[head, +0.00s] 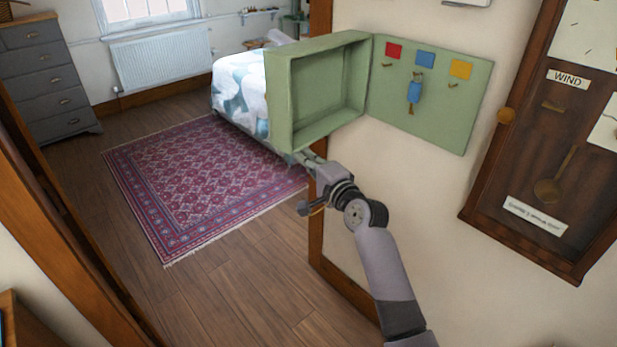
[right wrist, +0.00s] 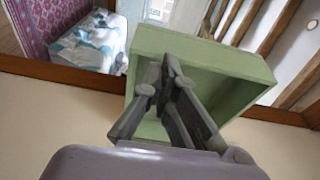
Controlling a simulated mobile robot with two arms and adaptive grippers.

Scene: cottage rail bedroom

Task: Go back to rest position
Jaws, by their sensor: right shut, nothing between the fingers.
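My right gripper (head: 306,160) is shut and empty. In the head view it is near the lower edge of a green wall cabinet (head: 278,100), with my arm reaching up from the bottom right. In the right wrist view the closed fingers (right wrist: 165,75) appear in front of the open cabinet (right wrist: 215,57); I cannot tell whether they touch it. The cabinet door (head: 430,125) is swung open to the right. My left gripper is not in view.
A dark wooden clock-like case (head: 530,170) marked "WIND" hangs on the wall at the right. A doorway opens onto a room with a patterned rug (head: 200,180), a bed (head: 240,95) and a grey chest of drawers (head: 45,80). Bare wooden floor shows in front of the rug.

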